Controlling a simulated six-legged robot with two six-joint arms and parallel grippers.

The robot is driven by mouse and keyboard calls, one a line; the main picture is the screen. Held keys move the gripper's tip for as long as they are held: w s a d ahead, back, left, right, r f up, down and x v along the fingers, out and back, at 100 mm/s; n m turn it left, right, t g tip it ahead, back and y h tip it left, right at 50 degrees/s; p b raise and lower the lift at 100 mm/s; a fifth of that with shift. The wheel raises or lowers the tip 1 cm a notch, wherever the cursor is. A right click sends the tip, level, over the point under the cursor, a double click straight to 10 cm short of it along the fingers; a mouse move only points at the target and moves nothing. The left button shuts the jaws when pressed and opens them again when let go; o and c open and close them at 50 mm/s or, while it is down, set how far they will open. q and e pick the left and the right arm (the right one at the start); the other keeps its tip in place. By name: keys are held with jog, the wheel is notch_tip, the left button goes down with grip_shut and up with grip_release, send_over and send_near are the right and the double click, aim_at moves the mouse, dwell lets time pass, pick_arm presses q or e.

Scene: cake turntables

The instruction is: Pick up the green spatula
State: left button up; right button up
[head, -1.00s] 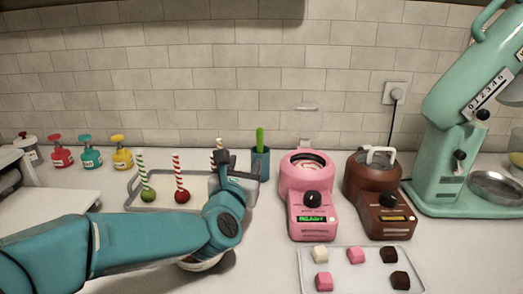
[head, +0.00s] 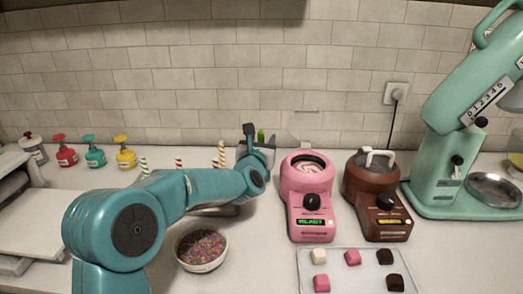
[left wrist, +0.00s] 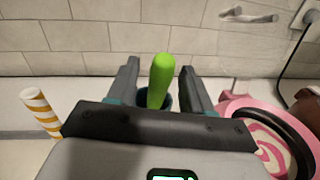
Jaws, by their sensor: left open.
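The green spatula (left wrist: 161,78) stands upright in a teal cup (left wrist: 168,103), its handle pointing up. In the left wrist view the handle shows between the two open fingers of my left gripper (left wrist: 158,82), with a gap on each side. How far the fingertips are from the handle in depth is hard to tell. My right gripper is not in view.
A pink melter (head: 308,190) and a brown melter (head: 374,190) stand right of my gripper. Striped sticks (head: 222,154) rise behind my left arm. A sprinkle bowl (head: 202,249) sits in front of it. A tray of colored cubes (head: 340,284) lies at front right.

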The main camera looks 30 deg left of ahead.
pick_arm(q)
jog(key=shift+w+a, duration=0.35)
jog(key=shift+w, duration=0.25)
grip_shut()
jog(key=shift+r, duration=0.1)
